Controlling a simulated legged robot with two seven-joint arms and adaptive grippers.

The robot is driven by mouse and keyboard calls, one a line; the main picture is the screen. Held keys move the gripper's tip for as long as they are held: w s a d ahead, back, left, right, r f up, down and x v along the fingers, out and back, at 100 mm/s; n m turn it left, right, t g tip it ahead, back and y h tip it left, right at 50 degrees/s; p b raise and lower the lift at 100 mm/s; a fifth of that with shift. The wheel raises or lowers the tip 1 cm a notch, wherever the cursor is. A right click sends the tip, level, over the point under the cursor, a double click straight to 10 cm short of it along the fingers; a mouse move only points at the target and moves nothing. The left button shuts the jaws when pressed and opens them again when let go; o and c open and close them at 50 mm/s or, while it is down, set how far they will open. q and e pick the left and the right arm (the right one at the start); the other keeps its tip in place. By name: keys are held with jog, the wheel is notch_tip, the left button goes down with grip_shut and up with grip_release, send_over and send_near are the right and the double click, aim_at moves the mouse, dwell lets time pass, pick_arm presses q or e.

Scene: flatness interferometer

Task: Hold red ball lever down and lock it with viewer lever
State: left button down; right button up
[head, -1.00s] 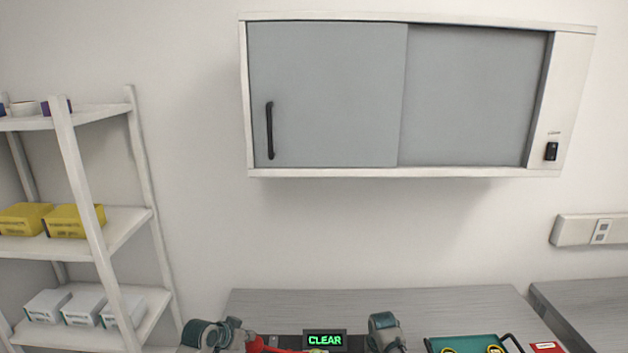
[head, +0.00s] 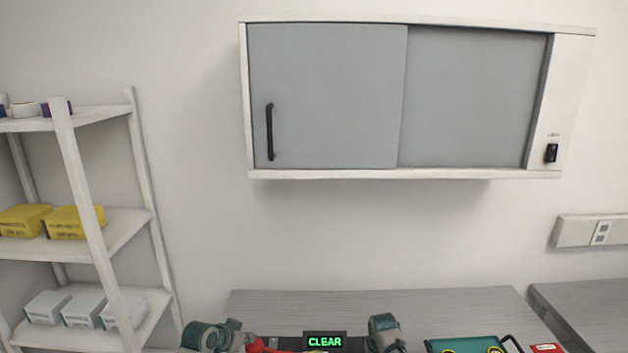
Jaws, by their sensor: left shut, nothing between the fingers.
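A dark display (head: 324,341) reading "CLEAR" in green stands on the grey bench at the bottom edge. A red part (head: 259,346), which may be the red ball lever, shows beside it on the left, mostly cut off. My left gripper (head: 238,342) is at the bottom edge, close to the red part's left side; it is shut and empty, and whether it touches the red part cannot be told. A teal and grey part of my right arm shows right of the display; its gripper is out of view. The viewer lever cannot be made out.
The grey bench (head: 400,301) is clear behind the display. A teal case (head: 466,344) with a dark handle lies to the right, with a red label (head: 545,348) beside it. A wall cabinet (head: 325,95) hangs above. White shelves (head: 87,195) stand at left.

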aim_at(248, 346)
pick_arm(q)
jog(key=shift+a+f, duration=0.2)
jog(key=shift+f, duration=1.45)
jog(key=shift+a+f, duration=0.1)
jog(key=shift+f, duration=1.7)
pick_arm(e)
jog(key=c, duration=0.6)
jog(key=o, duration=0.6)
jog(key=shift+s+r, duration=0.1)
jog(key=shift+r, duration=2.7)
